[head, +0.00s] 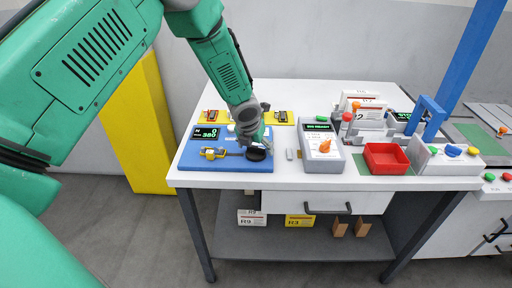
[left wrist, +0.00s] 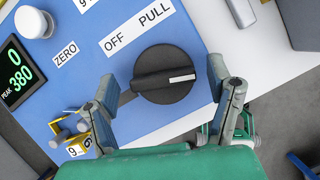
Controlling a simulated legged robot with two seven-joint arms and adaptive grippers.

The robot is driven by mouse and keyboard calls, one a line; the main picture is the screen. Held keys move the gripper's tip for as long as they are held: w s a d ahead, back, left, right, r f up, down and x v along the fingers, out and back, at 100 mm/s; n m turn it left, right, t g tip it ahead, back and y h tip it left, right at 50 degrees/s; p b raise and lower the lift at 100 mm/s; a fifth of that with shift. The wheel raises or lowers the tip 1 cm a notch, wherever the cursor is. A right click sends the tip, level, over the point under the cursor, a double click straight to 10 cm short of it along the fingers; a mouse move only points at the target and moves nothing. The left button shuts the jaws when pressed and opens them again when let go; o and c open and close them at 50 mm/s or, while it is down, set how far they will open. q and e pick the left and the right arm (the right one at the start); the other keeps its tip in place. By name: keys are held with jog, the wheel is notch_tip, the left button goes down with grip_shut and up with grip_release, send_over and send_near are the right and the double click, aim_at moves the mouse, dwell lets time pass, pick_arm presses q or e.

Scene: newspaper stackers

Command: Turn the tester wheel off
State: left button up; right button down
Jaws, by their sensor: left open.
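The tester (head: 225,164) is a blue unit at the left of the white table, with a display reading 0 and 380. Its wheel is a black round knob (head: 256,154) at the front right of the unit. In the left wrist view the knob (left wrist: 160,88) has a white pointer mark aimed right, away from the OFF label (left wrist: 115,42) and the PULL label (left wrist: 152,14). My left gripper (head: 257,142) is over the knob. In the left wrist view its open fingers (left wrist: 163,80) stand on either side of the knob, with gaps visible. My right gripper is not in view.
A white knob (left wrist: 33,22) and a yellow clamp (head: 213,153) are on the blue unit. A grey box with an orange knob (head: 324,146) stands to the right, then a red tray (head: 386,158). A blue post (head: 470,55) rises at the right. The table's front edge is close.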

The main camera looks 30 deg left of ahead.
pick_arm(q)
jog(key=shift+d, duration=0.1)
jog(key=c, duration=1.2)
jog(key=shift+o, duration=0.2)
